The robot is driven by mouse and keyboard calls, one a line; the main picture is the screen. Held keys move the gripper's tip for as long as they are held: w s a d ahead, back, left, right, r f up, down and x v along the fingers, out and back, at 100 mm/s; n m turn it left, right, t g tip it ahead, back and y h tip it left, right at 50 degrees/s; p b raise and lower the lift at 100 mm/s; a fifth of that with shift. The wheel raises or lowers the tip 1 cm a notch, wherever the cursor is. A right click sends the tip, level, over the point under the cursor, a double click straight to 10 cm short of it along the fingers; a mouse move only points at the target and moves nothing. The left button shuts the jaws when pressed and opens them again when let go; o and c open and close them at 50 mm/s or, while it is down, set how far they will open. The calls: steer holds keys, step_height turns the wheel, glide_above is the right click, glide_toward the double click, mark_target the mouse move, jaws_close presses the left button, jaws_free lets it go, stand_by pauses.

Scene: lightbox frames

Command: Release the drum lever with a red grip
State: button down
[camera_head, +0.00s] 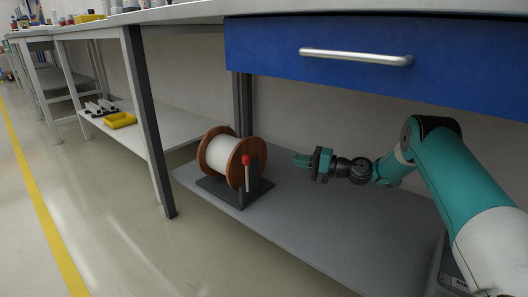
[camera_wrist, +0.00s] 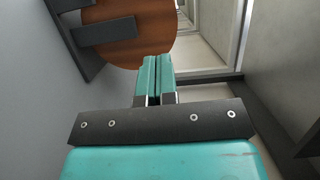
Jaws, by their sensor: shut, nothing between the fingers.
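A drum (camera_head: 218,157) with brown wooden flanges and a white winding stands in a dark frame on the grey lower shelf. Its lever (camera_head: 247,172) has a red grip (camera_head: 246,159) on top and stands about upright in front of the near flange. My gripper (camera_head: 297,160) is shut and empty, to the right of the drum and apart from it, pointing left. In the wrist view my closed fingers (camera_wrist: 157,62) lie below the brown flange (camera_wrist: 140,20) and dark frame bars (camera_wrist: 104,30). The red grip does not show in that view.
A blue drawer (camera_head: 375,65) with a silver handle (camera_head: 355,57) hangs above the shelf (camera_head: 330,215). A dark table leg (camera_head: 148,125) stands left of the drum. A yellow tray (camera_head: 120,120) lies on a farther shelf. The shelf in front of my gripper is clear.

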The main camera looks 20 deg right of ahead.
mark_target(247, 175)
steer(key=s+a+b+x, duration=0.1)
steer(key=b+x, duration=0.4)
steer(key=x, duration=0.7)
steer(key=shift+s+a, duration=0.4)
steer(key=shift+a, duration=0.25)
steer(key=shift+a, duration=0.1)
